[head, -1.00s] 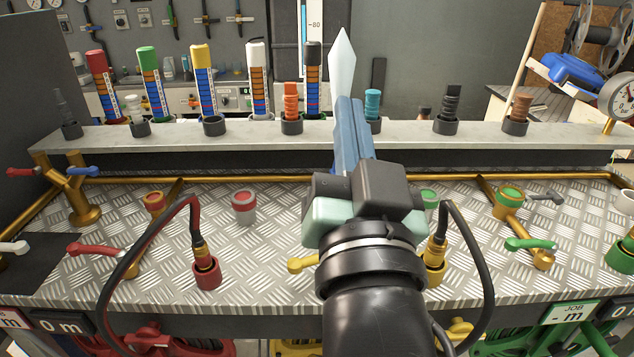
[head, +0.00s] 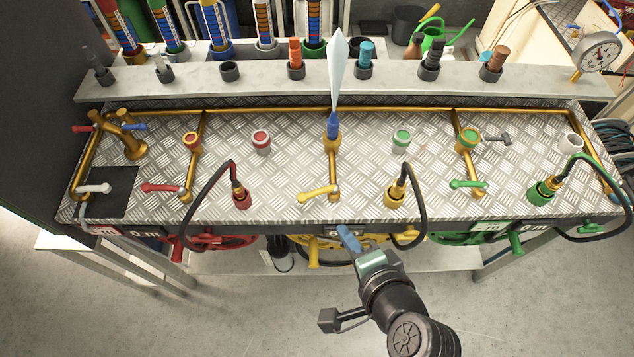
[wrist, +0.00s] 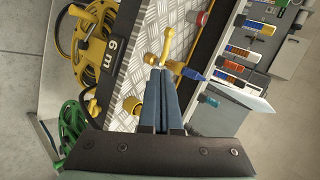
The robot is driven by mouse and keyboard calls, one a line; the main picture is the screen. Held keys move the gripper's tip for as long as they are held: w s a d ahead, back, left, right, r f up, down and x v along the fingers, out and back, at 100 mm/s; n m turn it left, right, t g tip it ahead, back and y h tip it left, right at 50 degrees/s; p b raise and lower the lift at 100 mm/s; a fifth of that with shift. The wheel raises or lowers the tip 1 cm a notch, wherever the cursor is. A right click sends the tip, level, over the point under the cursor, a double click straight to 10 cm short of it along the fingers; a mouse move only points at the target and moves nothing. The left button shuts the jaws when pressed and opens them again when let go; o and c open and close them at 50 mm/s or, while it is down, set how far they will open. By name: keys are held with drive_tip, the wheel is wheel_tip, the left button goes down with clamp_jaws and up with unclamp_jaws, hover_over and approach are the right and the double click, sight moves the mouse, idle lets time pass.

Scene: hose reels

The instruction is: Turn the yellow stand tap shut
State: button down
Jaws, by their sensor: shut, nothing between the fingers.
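The yellow tap lever (head: 316,194) sits on the front end of a brass stand pipe (head: 334,172) in the middle of the bench. It points left, across the pipe. A blue nozzle (head: 332,126) stands at the pipe's back end, and a pale pointed spike (head: 338,68) rises from it. My gripper (head: 348,240) is shut and empty, in front of the bench's front edge and apart from the lever in the head view. In the wrist view the lever (wrist: 169,42) appears just beyond my closed blue fingers (wrist: 167,76); contact cannot be told there.
A red lever (head: 162,188) and a green lever (head: 467,184) flank the yellow one. Black hoses loop from the red socket (head: 241,200) and yellow socket (head: 394,198). Hose reels hang under the front edge. The floor in front is clear.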

drive_tip(key=s, duration=0.1)
drive_tip(key=p, duration=0.1)
approach(318, 192)
wheel_tip(318, 192, down, 4)
drive_tip(key=a, duration=0.1)
drive_tip(key=shift+m, duration=0.3)
drive_tip(key=shift+w+a+f+p, duration=0.15)
drive_tip(key=shift+w+a+p, duration=0.15)
drive_tip(key=shift+w, duration=0.35)
drive_tip(key=shift+w+a+f+p, duration=0.15)
drive_tip(key=shift+w+a, duration=0.2)
drive_tip(key=shift+w, duration=0.3)
drive_tip(key=shift+w+a+f+p, duration=0.1)
drive_tip(key=shift+w+a+p, duration=0.2)
drive_tip(key=shift+w, duration=0.3)
